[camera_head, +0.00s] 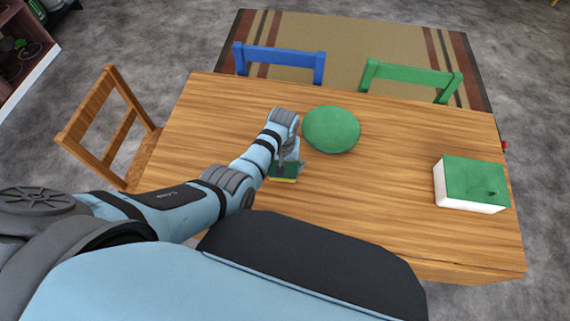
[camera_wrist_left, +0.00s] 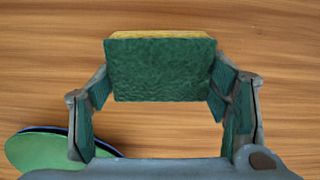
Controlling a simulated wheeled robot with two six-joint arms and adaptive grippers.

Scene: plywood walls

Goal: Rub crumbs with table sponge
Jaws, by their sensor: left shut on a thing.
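The table sponge (camera_head: 284,175) is a small block with a dark green scouring side and a yellow layer. In the left wrist view the sponge (camera_wrist_left: 160,70) fills the middle, its green side facing the camera and a yellow strip along the far edge. My left gripper (camera_head: 285,164) is shut on it, a finger at each short side (camera_wrist_left: 160,95). The sponge is over the wooden table (camera_head: 390,225); whether it touches the surface I cannot tell. I can make out no crumbs on the table. My right gripper is not in view.
A round green plate (camera_head: 331,129) lies just beyond the gripper and shows in the left wrist view (camera_wrist_left: 35,152). A white box with a green top (camera_head: 470,184) sits at the right. Blue (camera_head: 279,64), green (camera_head: 411,79) and wooden (camera_head: 110,125) chairs surround the table.

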